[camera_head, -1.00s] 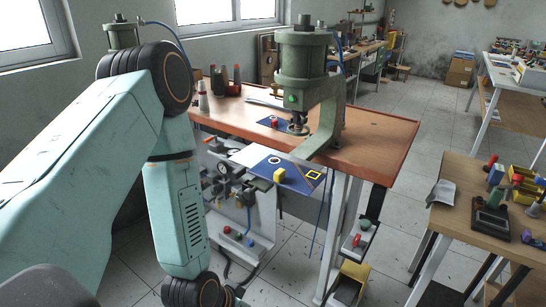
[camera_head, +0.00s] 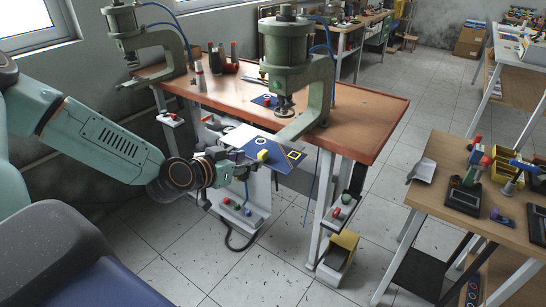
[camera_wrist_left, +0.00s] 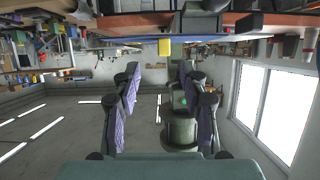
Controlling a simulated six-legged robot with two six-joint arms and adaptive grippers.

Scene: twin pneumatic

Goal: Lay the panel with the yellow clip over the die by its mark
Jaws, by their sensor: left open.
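The blue panel (camera_head: 280,150) projects past the front edge of the bench, below the near press. It bears a yellow clip (camera_head: 263,155), a white ring mark and a yellow square outline. My left gripper (camera_head: 246,166) is open and empty, just left of the clip and apart from it as far as I can tell. In the left wrist view, which looks upside down, the clip (camera_wrist_left: 164,48) shows beyond the gap between the spread purple-padded fingers (camera_wrist_left: 160,85). A die under the press ram (camera_head: 284,112) is too small to tell. My right gripper is not in view.
A green press (camera_head: 291,52) stands on the wooden bench (camera_head: 364,116); a second press (camera_head: 125,30) is at left. A small blue plate (camera_head: 263,100) with a red piece lies behind the ram. A white sheet (camera_head: 240,135) adjoins the panel. A side table (camera_head: 445,190) stands right.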

